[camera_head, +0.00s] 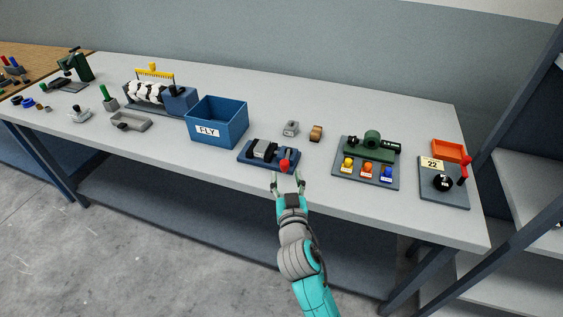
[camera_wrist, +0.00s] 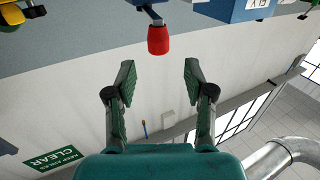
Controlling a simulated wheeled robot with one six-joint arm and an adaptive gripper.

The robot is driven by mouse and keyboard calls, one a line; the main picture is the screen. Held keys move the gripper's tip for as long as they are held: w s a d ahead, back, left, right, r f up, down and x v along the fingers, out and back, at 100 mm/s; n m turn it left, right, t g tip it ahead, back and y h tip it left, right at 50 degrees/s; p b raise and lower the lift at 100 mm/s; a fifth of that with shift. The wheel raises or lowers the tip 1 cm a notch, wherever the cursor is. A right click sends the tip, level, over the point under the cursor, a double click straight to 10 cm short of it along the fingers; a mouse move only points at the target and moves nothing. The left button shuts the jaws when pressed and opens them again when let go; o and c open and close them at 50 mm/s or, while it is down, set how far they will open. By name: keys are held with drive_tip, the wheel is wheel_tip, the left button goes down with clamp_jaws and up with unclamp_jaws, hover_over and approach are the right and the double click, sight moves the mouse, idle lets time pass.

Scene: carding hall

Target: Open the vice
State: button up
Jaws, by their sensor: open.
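The vice (camera_head: 265,153) is a small blue block with grey and black jaws near the front edge of the table. A red handle knob (camera_head: 284,165) sits at its right front side. In the wrist view the red knob (camera_wrist: 158,40) hangs from a dark arm, just beyond and between my fingertips. My gripper (camera_head: 287,180) is at the table's front edge, close to the knob. In the wrist view my gripper (camera_wrist: 157,78) is open and empty, its two green-padded fingers apart. It does not appear to touch the knob. How wide the vice jaws stand is too small to tell.
A blue FLY bin (camera_head: 219,124) stands behind and left of the vice. A grey block (camera_head: 290,128) and a brown piece (camera_head: 316,133) lie behind it. A panel with coloured buttons (camera_head: 366,162) stands right, then a plate with a red lever (camera_head: 463,170). The table front between is clear.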

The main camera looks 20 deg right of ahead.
sight(285, 165)
drive_tip(key=w, duration=0.2)
drive_tip(key=w+d, duration=0.1)
drive_tip(key=w, duration=0.3)
drive_tip(key=shift+w+d, duration=0.2)
drive_tip(key=shift+d, duration=0.05)
clamp_jaws()
